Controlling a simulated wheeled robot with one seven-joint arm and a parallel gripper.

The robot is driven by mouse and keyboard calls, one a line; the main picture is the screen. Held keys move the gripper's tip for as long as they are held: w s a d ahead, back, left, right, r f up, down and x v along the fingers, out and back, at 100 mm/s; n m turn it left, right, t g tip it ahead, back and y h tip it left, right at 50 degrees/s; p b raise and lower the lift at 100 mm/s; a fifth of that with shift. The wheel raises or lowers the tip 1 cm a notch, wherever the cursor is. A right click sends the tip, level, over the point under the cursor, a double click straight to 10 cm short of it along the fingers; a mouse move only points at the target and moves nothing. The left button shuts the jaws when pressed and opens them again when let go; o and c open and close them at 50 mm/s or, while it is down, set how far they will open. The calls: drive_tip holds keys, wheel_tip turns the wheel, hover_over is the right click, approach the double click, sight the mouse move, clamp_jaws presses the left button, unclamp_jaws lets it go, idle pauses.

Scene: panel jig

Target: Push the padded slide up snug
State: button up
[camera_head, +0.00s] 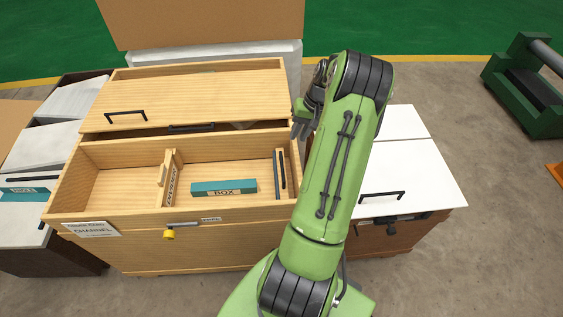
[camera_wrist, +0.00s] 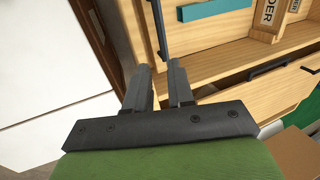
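A light wooden upright piece (camera_head: 169,176) with a label down its face stands across the open wooden channel (camera_head: 118,150); its label, ending in "DER", shows in the wrist view (camera_wrist: 267,13). I take it for the slide; its padding cannot be made out. A teal block marked BOX (camera_head: 223,187) lies to its right, with a gap between them. A dark upright strip (camera_head: 278,174) stands near the channel's right end, apart from the block. My gripper (camera_head: 299,129) is over the channel's back right corner, partly open and empty; its fingers (camera_wrist: 160,68) show a gap between them.
A yellow-knobbed latch (camera_head: 169,234) sits on the front edge. A wooden lid with a black handle (camera_head: 126,116) is behind the channel. A white-topped cabinet (camera_head: 425,181) stands right, partly behind my arm. Grey-topped units crowd the left.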

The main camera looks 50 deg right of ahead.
sight(282, 165)
drive_tip(key=b+x, duration=0.4)
drive_tip(key=x, duration=1)
drive_tip(key=shift+s+f, duration=0.1)
clamp_jaws()
idle(0.7)
